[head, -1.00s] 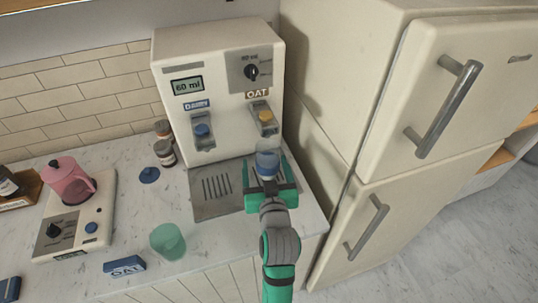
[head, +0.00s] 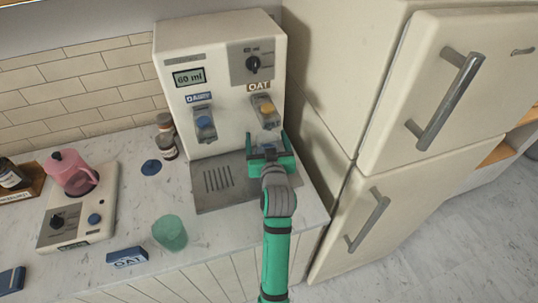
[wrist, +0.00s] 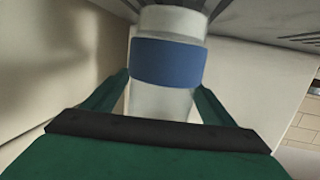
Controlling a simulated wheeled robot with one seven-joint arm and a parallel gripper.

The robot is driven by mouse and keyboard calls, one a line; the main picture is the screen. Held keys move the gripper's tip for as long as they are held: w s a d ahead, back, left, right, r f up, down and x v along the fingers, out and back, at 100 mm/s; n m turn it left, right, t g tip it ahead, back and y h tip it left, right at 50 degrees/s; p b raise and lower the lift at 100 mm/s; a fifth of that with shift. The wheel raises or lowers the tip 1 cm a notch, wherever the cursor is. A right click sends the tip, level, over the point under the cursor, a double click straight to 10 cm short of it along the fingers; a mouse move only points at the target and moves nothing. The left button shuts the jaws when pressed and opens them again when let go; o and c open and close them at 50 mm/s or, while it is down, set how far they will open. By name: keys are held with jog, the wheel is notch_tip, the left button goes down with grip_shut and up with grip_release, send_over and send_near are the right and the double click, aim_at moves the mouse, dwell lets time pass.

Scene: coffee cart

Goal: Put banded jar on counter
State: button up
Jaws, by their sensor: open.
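The banded jar (wrist: 168,62), pale and clear with a wide blue band, stands between my gripper's fingers in the wrist view, under the dispenser's dark underside. The fingers are spread on either side of it; whether either touches it is unclear. In the head view my gripper (head: 270,152) is open below the OAT spout of the cream dispenser (head: 215,60), and it hides most of the jar. The pale marble counter (head: 125,210) lies in front and to the left.
A fridge (head: 400,130) is close on the right.

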jog(key=shift+d+r, duration=0.1)
jog(key=shift+d, duration=0.1)
jog(key=c, duration=1.7)
